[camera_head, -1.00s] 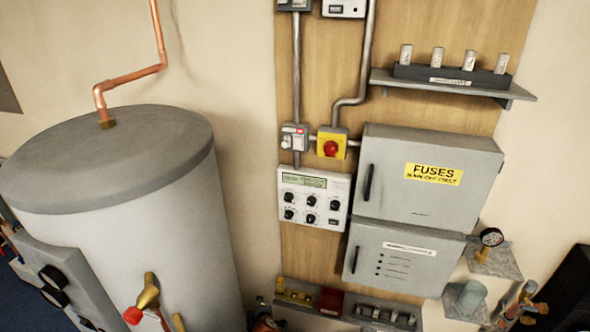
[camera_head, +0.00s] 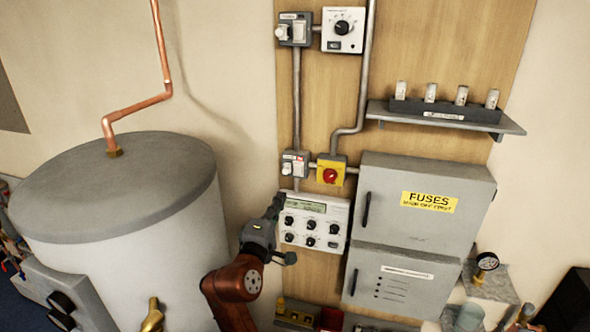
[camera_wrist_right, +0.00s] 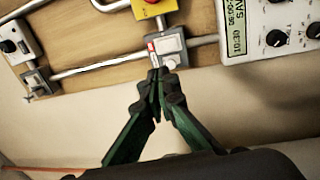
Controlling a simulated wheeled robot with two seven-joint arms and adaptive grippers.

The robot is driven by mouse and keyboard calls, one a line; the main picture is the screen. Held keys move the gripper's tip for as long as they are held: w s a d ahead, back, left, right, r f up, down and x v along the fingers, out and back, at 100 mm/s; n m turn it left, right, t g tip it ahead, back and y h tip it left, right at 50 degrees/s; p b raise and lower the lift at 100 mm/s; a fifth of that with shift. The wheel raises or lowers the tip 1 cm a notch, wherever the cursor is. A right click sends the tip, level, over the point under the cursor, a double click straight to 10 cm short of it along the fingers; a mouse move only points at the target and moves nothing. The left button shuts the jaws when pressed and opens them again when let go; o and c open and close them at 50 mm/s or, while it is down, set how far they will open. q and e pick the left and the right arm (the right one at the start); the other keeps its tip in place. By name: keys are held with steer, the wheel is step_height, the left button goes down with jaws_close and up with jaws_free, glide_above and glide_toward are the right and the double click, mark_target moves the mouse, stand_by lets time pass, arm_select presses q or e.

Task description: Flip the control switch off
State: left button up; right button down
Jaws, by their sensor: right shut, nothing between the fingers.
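A small grey switch box (camera_head: 294,163) with a white switch and a red mark is on the wooden board, left of the yellow isolator. It also shows in the right wrist view (camera_wrist_right: 164,46). A similar grey switch box (camera_head: 294,30) is higher up, beside a white dial unit. I cannot read which label is the control switch. My right gripper (camera_head: 278,200) is shut and empty, pointing up just below the lower box. In the right wrist view its fingertips (camera_wrist_right: 158,78) overlap the box's near edge; contact cannot be told. My left gripper is not in view.
The yellow isolator with a red knob (camera_head: 331,175) is right of the lower box. A white control panel (camera_head: 316,221) is below, close to my right gripper. The fuse cabinet (camera_head: 428,205) is further right, the large grey tank (camera_head: 115,230) left. Metal conduits (camera_head: 297,100) join the boxes.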

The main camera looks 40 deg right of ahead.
steer(key=shift+s, duration=0.1)
steer(key=p, duration=0.4)
glide_toward(298, 162)
steer(key=x, duration=0.4)
steer(key=shift+d, duration=0.2)
steer(key=shift+w+d+f, duration=0.15)
steer(key=shift+w+d, duration=0.3)
steer(key=shift+w, duration=0.15)
steer(key=shift+w+d+r+p, duration=0.25)
steer(key=shift+r+p, duration=0.1)
steer(key=shift+p, duration=0.3)
steer(key=shift+f, duration=0.15)
steer(key=s+a+r+b, duration=0.2)
steer(key=s+a, duration=0.6)
steer(key=a, duration=0.3)
steer(key=shift+s, duration=0.3)
